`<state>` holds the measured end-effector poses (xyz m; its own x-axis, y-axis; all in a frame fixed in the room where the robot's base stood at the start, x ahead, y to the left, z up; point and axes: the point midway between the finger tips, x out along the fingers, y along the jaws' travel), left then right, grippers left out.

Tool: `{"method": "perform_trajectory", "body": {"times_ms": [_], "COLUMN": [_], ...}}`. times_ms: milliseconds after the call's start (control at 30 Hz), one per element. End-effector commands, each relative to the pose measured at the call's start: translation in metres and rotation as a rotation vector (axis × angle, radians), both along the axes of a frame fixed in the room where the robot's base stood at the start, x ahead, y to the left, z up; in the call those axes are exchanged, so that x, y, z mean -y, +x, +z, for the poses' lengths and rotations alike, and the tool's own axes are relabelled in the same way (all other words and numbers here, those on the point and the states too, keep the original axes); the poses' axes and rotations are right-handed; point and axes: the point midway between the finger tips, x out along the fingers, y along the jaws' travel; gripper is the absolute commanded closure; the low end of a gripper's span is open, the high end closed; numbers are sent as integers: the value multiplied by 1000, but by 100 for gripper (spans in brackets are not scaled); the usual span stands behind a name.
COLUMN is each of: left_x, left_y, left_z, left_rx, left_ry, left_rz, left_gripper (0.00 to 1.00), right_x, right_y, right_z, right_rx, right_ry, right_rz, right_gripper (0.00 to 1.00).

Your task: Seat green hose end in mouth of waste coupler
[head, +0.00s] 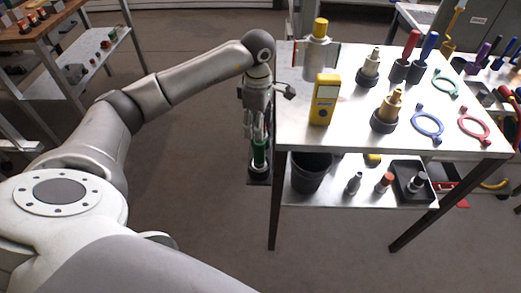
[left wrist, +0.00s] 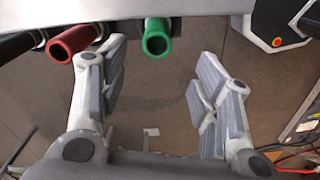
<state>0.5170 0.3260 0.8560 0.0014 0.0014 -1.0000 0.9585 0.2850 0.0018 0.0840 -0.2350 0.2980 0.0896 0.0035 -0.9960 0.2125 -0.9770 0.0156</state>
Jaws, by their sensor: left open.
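The green hose end (left wrist: 157,40) shows in the left wrist view at the top, an open-mouthed tube with its opening toward the camera. In the head view a green piece (head: 260,152) shows below my left gripper (head: 256,132), above a dark square part (head: 259,174) beside the table's left edge. My left gripper also shows in the left wrist view (left wrist: 157,75), its fingers wide apart and empty. I cannot tell which fitting is the waste coupler. My right gripper is not in view.
A red hose end (left wrist: 75,43) sits left of the green one. The metal table (head: 350,138) holds a yellow meter (head: 324,99), brass fittings (head: 388,108) and coloured rings (head: 428,123). A black bin (head: 309,174) stands on its lower shelf.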

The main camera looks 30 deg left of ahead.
Motion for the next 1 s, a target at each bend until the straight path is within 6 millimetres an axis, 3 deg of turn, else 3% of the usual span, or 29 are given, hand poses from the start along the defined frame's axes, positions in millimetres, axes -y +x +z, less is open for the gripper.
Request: {"method": "perform_trajectory", "body": {"times_ms": [67, 167, 500, 800, 1000], "left_x": [0, 1, 3, 3, 3], "left_y": [0, 0, 2, 3, 3], "left_z": [-9, -15, -59, -66, -66], "left_rx": [-2, 0, -1, 2, 2], "left_ry": [0, -1, -2, -2, -2], "left_rz": [-1, -1, -1, -1, -1], "left_gripper": [42, 42, 42, 42, 65], "right_x": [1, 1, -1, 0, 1], "right_y": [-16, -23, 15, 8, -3], "right_z": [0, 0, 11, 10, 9], "right_rx": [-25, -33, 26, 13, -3], "right_ry": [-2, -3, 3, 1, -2], "right_rz": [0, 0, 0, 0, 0], "right_gripper": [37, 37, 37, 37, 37]}}
